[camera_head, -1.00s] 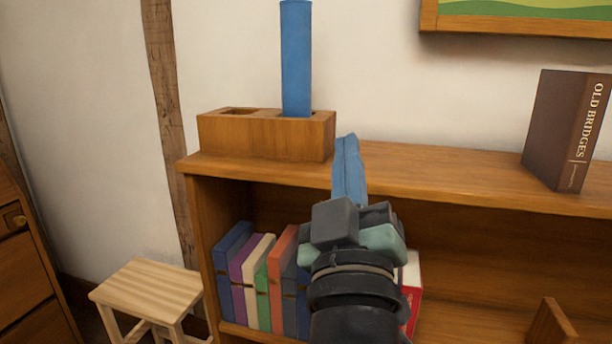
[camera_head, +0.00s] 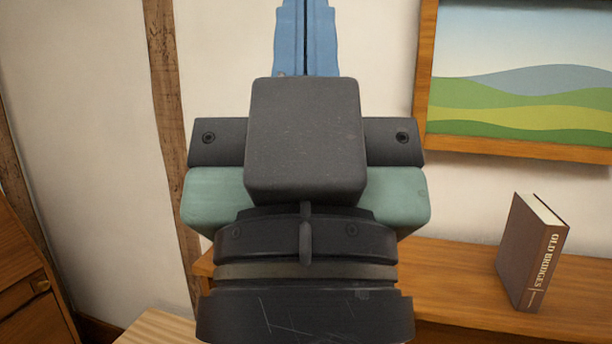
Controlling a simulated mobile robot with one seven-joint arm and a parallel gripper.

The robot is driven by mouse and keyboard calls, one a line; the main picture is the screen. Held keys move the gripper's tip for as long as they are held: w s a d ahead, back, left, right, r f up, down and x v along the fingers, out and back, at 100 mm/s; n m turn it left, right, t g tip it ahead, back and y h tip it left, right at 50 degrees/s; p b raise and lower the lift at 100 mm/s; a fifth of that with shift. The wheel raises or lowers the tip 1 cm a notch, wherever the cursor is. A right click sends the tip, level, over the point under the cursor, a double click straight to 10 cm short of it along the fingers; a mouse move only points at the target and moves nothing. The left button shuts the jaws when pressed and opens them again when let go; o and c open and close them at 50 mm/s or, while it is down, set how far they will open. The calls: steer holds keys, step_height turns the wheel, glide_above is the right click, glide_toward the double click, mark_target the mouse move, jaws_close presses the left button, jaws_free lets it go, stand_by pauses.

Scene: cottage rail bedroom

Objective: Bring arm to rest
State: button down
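My gripper (camera_head: 306,22) is raised large in the middle of the head view, pointing up. Its two blue fingers lie side by side with only a thin dark line between them, so it looks shut, and nothing shows between them. The fingertips reach the top edge of the picture. My dark wrist hides the left part of the wooden shelf (camera_head: 455,283). The wooden holder and the blue tube seen in the earlier frame cannot be made out now.
A brown book titled Old Bridges (camera_head: 525,255) stands on the shelf top at the right. A framed landscape picture (camera_head: 425,75) hangs above it. A light wooden stool (camera_head: 155,330) and a wooden drawer cabinet (camera_head: 25,290) are at lower left. The shelf top left of the book looks clear.

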step_height(320, 180, up, 14)
steer(key=p, duration=1.1)
steer(key=shift+p, duration=0.35)
